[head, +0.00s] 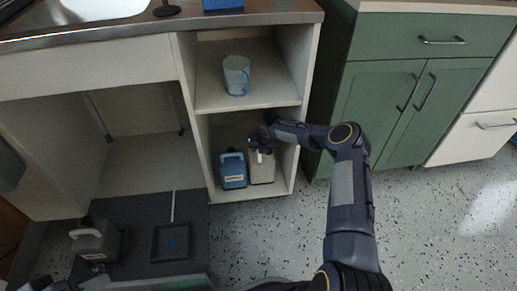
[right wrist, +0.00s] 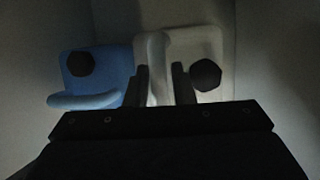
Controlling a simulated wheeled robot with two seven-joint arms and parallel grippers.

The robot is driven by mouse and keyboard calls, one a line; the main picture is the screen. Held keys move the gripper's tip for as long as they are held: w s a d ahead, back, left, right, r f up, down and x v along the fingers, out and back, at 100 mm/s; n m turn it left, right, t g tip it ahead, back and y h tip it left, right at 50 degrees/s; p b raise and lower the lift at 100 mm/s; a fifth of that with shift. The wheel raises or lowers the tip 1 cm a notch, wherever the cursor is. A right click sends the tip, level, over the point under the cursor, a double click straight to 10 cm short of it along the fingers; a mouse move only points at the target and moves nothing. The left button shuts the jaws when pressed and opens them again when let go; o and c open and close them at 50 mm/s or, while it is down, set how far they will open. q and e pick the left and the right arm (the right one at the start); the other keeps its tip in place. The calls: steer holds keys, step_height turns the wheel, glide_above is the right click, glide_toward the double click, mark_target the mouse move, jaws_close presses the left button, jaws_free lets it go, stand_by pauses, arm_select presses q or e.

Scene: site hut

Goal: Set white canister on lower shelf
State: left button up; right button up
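The white canister (head: 262,170) stands in the lower compartment of the open cabinet, on the lower shelf (head: 226,194), close to the right of a blue canister (head: 233,171). My right gripper (head: 262,146) reaches into that compartment from the right, over the white canister. In the right wrist view, the white canister (right wrist: 208,45) has a dark cap, and its handle fills the gap between the fingers of my right gripper (right wrist: 162,85), which looks shut on it. The blue canister also shows there (right wrist: 103,72), left of the fingers. My left gripper does not show; only dark arm parts show at the bottom left.
A grey canister (head: 96,240) and a dark tray (head: 170,241) are on a dark surface at lower left. Green cabinet doors (head: 380,112) are to the right. The speckled floor in front is clear.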

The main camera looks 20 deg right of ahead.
steer(key=shift+o, duration=1.3)
steer(key=shift+r+p, duration=0.2)
steer(key=shift+p, duration=0.1)
steer(key=p+v, duration=0.1)
steer(key=v, duration=0.2)
steer(key=shift+s+d+r+p, duration=0.2)
steer(key=shift+s+p, duration=0.15)
steer(key=shift+s, duration=0.15)
steer(key=s+d+p, duration=0.1)
steer(key=s+p, duration=0.1)
steer(key=s, duration=0.8)
steer(key=shift+s+d+f, duration=0.25)
steer(key=shift+s+d, duration=0.1)
